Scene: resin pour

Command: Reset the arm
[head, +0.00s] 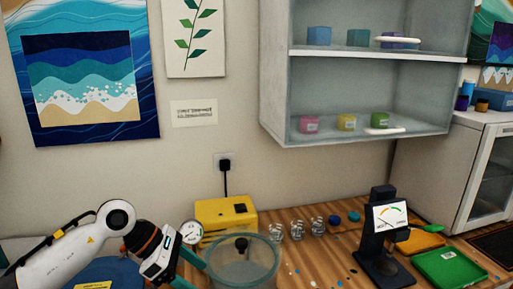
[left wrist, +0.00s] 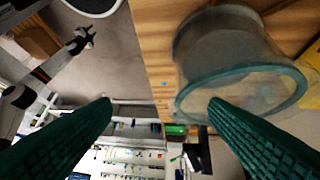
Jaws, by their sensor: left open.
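My left arm (head: 75,245) comes in from the left in the head view. My left gripper (head: 188,268) has teal fingers that are spread apart with nothing between them. It is just left of a clear round chamber (head: 243,268) with a teal rim and a dark knob showing at its top. In the left wrist view my left gripper (left wrist: 160,108) is open, and its right finger overlaps the chamber's rim (left wrist: 245,100). I cannot tell whether they touch.
A yellow box (head: 226,212) stands behind the chamber, with a round gauge (head: 191,232) at its left. Several clear cups (head: 297,230), a dial instrument (head: 383,235) and a green tray (head: 449,268) are to the right. A wall shelf (head: 375,55) hangs above.

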